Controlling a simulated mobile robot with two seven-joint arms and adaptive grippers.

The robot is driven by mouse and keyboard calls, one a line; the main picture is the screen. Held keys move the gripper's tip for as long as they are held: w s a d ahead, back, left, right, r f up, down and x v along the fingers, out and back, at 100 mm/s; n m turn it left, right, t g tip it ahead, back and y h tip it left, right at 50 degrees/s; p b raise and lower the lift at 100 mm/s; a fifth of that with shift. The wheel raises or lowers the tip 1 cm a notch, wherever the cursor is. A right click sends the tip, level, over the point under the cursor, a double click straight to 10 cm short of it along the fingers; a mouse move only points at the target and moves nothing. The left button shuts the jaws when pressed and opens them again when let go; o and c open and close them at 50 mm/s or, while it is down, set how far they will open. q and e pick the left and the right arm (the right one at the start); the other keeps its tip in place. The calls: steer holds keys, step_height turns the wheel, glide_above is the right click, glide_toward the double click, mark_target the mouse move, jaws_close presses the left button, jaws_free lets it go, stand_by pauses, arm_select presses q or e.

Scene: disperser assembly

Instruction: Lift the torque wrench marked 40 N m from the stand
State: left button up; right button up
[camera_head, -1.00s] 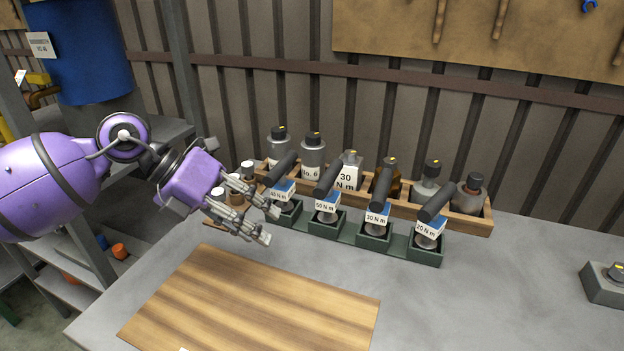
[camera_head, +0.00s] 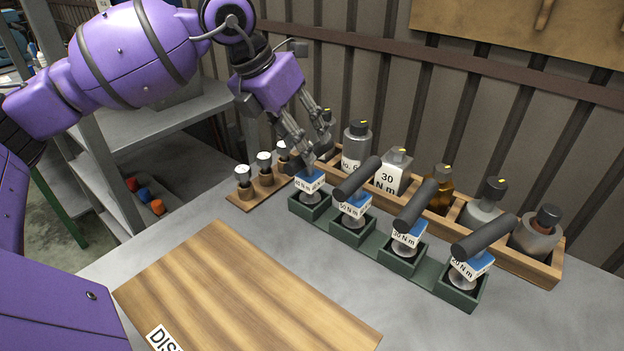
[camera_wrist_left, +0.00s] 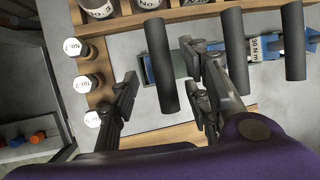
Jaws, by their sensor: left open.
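The torque wrench marked 40 N m (camera_head: 309,183) stands upright at the left end of the green stand (camera_head: 427,277). Its label shows in the head view, but its dark handle is mostly hidden by my fingers there. In the left wrist view the leftmost black handle (camera_wrist_left: 160,65) lies between my two fingers, with visible gaps. My left gripper (camera_head: 312,153) is open at the handle of this wrench; it also shows in the left wrist view (camera_wrist_left: 160,92). My right gripper is not in view.
Wrenches marked 50 N m (camera_head: 353,207), 30 N m (camera_head: 405,240) and 20 N m (camera_head: 470,267) stand close to the right. A wooden rack (camera_head: 548,270) of bottles is behind. A small holder (camera_head: 242,199) with capped vials is at left. A wooden board (camera_head: 235,295) lies in front.

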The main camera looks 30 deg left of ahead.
mark_target(310, 180)
arm_select(q)
steer(key=x, duration=0.4)
steer(key=shift+d+f, duration=0.2)
steer(key=shift+f, duration=0.05)
steer(key=shift+c, duration=0.3)
steer(key=shift+r, duration=0.1)
jaws_close()
